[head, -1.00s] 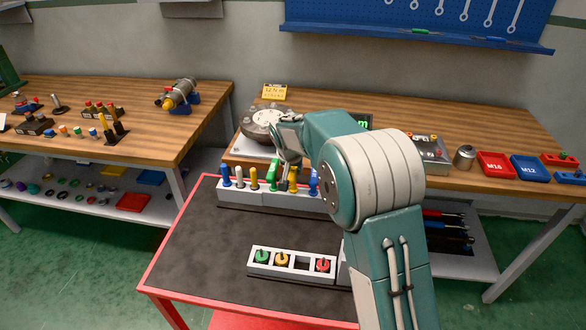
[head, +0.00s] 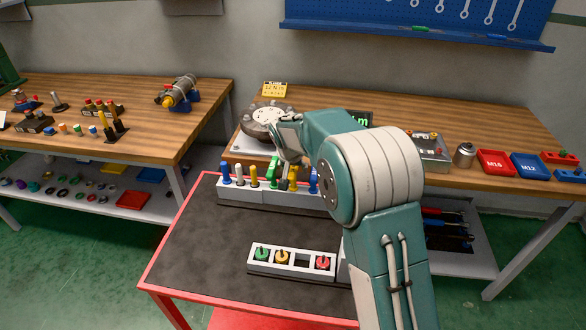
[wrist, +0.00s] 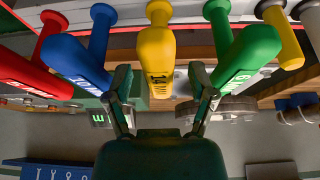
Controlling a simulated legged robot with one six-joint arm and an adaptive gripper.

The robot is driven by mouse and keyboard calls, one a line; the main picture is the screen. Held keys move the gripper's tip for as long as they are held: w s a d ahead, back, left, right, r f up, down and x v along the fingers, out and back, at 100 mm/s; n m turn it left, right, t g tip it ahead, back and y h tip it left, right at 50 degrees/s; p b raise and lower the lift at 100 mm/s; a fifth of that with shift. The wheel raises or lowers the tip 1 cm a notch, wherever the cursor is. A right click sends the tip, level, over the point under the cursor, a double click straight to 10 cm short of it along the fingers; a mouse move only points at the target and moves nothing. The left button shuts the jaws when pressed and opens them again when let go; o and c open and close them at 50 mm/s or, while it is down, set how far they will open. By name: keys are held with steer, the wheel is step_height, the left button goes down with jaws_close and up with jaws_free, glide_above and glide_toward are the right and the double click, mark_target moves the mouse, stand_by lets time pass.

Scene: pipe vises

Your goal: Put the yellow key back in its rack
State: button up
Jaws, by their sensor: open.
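The yellow key marked 14 (wrist: 157,55) stands in the long grey rack (head: 262,196), in line with its neighbours. It also shows in the head view (head: 292,176), between a green and a blue key. Its lower end in the rack is hidden in the wrist view. My gripper (wrist: 160,74) is open and empty, with one finger on each side of the yellow handle and gaps between. In the head view my gripper (head: 288,153) is just above the rack, partly hidden by my arm.
A green key (wrist: 245,58) and a blue key (wrist: 80,60) flank it closely. Another yellow key (head: 254,176) stands further left in the rack. A small socket block (head: 290,261) lies at the front of the black cart top (head: 200,245). A round flange (head: 262,121) sits behind.

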steer(key=shift+r, duration=0.1)
steer(key=v, duration=1.1)
steer(key=shift+s+r, duration=0.25)
steer(key=shift+a, duration=0.1)
steer(key=s+d+r, duration=0.4)
steer(key=s+d, duration=0.1)
steer(key=s, duration=0.3)
steer(key=s+d+r, duration=0.4)
steer(key=s, duration=0.3)
steer(key=s+d+f+n, duration=0.1)
steer(key=s+d+f, duration=0.1)
steer(key=s, duration=0.8)
steer(key=s+d+f+n+t+y, duration=0.1)
steer(key=s+d, duration=0.2)
steer(key=s, duration=0.7)
steer(key=shift+f, duration=0.4)
steer(key=shift+s, duration=0.1)
